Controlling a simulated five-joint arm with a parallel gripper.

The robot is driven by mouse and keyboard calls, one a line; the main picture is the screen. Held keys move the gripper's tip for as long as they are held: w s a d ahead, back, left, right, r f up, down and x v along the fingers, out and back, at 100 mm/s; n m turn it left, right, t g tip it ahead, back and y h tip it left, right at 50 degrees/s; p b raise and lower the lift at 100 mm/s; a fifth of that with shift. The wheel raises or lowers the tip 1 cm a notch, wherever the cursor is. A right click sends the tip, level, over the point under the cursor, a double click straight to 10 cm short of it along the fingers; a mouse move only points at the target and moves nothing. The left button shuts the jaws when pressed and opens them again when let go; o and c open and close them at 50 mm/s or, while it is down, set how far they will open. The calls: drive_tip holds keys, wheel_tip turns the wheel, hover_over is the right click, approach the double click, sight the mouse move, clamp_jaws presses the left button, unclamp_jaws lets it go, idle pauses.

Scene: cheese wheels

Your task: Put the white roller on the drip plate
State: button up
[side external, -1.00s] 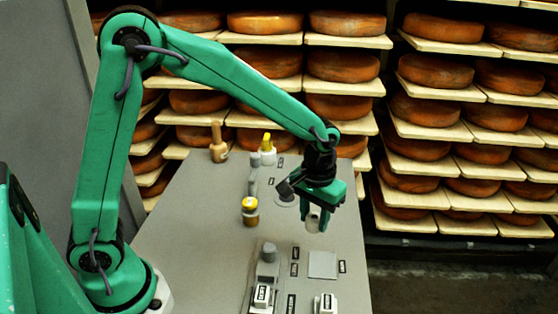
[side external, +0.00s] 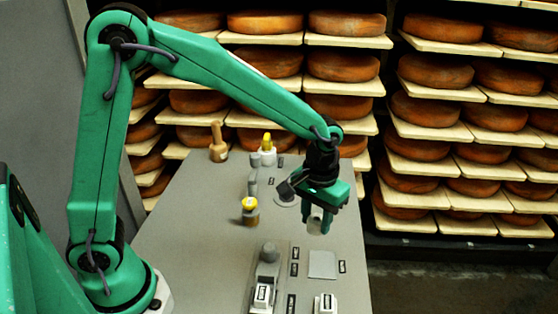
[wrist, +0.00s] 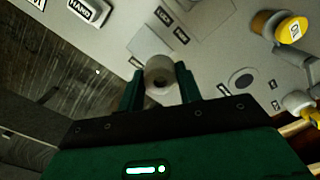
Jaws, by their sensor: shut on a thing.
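My gripper (side external: 317,222) is shut on the white roller (side external: 315,217). The roller is held above the table. The drip plate appears to be the flat, pale grey square (side external: 322,265) on the table, below the gripper in the side view. In the wrist view the square (wrist: 148,42) shows just beyond the roller, partly covered by it and the fingers. I see no contact between roller and plate.
White blocks (side external: 262,297) and (side external: 326,304) stand at the table's near end, close to a grey knob-like part (side external: 269,252). A yellow-topped jar (side external: 250,211), a yellow-tipped bottle (side external: 267,150) and a wooden-handled tool (side external: 218,145) stand farther back. Cheese racks fill the background.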

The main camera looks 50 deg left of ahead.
drive_tip(key=w+a+r, duration=0.1)
drive_tip(key=w+a, duration=0.5)
drive_tip(key=a, duration=0.5)
drive_tip(key=w+a+f, duration=0.1)
drive_tip(key=a+f, duration=0.1)
drive_tip(key=a, duration=0.1)
drive_tip(key=w+a+f, duration=0.1)
drive_tip(key=a+f, duration=0.1)
drive_tip(key=a, duration=0.2)
drive_tip(key=w+a+f, duration=0.2)
drive_tip(key=a+f, duration=0.1)
drive_tip(key=shift+a, duration=0.3)
drive_tip(key=shift+f, duration=2.05)
drive_tip(key=shift+f, duration=0.15)
drive_tip(key=o, duration=1)
drive_tip(key=shift+r, duration=6.2)
